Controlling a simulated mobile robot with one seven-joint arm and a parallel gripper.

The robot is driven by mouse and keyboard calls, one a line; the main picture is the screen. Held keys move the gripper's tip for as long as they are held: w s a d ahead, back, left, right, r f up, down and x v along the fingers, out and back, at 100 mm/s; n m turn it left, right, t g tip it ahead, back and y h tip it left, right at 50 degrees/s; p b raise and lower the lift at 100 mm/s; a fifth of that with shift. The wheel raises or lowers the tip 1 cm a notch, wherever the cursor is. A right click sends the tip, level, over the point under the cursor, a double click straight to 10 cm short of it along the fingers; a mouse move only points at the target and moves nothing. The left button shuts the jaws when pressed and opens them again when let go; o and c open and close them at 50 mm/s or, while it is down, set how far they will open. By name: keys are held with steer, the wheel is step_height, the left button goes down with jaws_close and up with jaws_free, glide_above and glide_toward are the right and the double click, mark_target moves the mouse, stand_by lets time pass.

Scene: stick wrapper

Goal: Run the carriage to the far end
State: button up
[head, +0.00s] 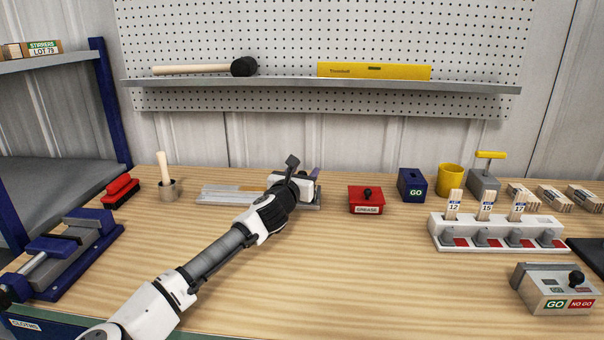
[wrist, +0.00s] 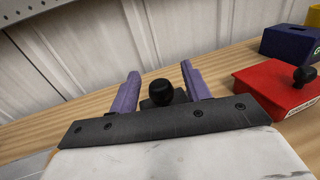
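A low grey track (head: 215,195) lies on the bench left of centre, and my arm hides its right part. In the wrist view a round black knob (wrist: 160,91) stands on a dark block, probably the carriage; the head view hides it behind my gripper. My gripper (wrist: 161,80) has two purple fingers, spread apart with the knob between them in the picture. Gaps show on both sides of the knob, so it is not gripped. In the head view my gripper (head: 316,173) is at the track's right end.
A red grease box (head: 366,200) with a black knob stands just right of my gripper. A blue GO box (head: 412,186) and yellow mug (head: 450,181) stand farther right. A wooden-handled tool in a cup (head: 168,190) stands beyond the track's left end. The bench front centre is clear.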

steer(key=b+v, duration=0.2)
steer(key=v, duration=1.2)
